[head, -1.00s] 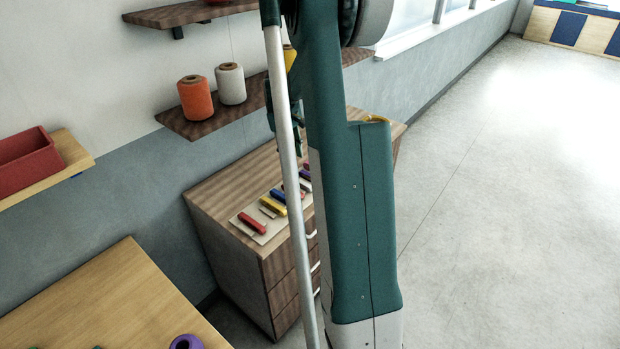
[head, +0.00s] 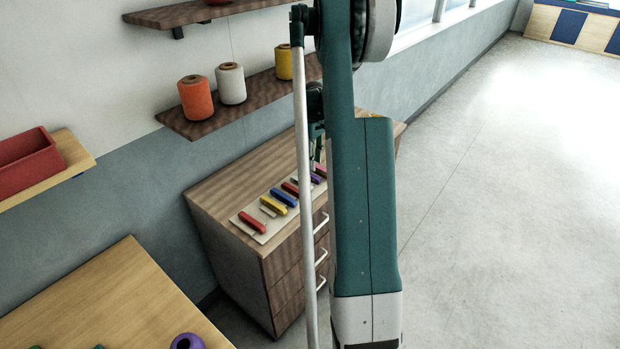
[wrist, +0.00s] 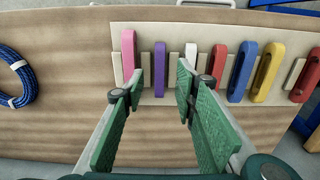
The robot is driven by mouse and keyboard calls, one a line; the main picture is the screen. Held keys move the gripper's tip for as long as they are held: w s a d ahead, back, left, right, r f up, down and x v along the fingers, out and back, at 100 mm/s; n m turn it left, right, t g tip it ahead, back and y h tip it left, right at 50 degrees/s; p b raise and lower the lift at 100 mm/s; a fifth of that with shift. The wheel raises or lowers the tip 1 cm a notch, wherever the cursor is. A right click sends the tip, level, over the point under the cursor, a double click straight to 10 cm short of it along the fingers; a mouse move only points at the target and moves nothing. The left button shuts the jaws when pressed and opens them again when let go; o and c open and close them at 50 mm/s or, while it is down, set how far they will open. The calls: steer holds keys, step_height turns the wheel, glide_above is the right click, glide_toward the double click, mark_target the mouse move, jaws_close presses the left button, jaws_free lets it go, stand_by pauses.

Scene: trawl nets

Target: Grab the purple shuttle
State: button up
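The purple shuttle (wrist: 160,70) lies in a row on a pale board on the wooden cabinet. In the wrist view it sits between and beyond my gripper's fingertips (wrist: 164,84). My gripper is open, its green fingers spread, with nothing held. In the head view the purple shuttle (head: 314,179) shows just below my gripper (head: 318,152), partly covered by my arm. Whether the fingertips reach down to the shuttle's height is unclear.
A pink shuttle (wrist: 128,52) lies left of the purple one, and a white shuttle (wrist: 191,54) lies right, close to the right finger. Red (wrist: 213,72), blue (wrist: 242,70) and yellow (wrist: 267,72) shuttles follow. A blue cord coil (wrist: 16,78) lies at far left.

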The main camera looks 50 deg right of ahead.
mark_target(313, 176)
steer(key=shift+f, duration=1.2)
steer(key=shift+f, duration=0.15)
steer(key=shift+w+f+p, duration=0.1)
steer(key=shift+f+p, duration=0.2)
steer(key=shift+f, duration=2.15)
steer(key=c, duration=0.9)
